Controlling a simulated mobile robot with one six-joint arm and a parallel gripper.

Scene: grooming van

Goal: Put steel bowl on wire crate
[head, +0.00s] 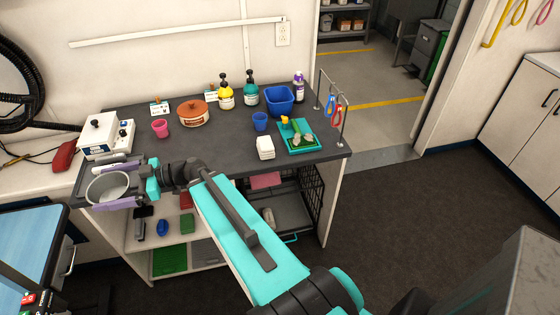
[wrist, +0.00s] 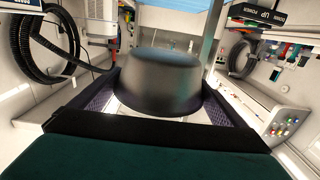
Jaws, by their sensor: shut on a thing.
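The steel bowl (head: 107,187) is in my gripper (head: 112,188) at the left of the head view, over the left front corner of the dark counter. The fingers are shut on it from both sides. In the wrist view the bowl (wrist: 160,80) fills the middle as a grey, rounded shape between the two finger pads. A black wire crate (head: 312,200) stands under the counter at the right, partly hidden behind my arm. A grey tray and a rolled item show in or beside it; I cannot tell which.
The counter (head: 215,150) holds a terracotta pot (head: 193,114), pump bottles, blue containers (head: 279,100), a white stack (head: 265,148) and a green tray (head: 301,150). A white device (head: 101,135) stands near my gripper. A blue-topped table (head: 30,245) is at lower left. Dark floor (head: 430,200) is open at right.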

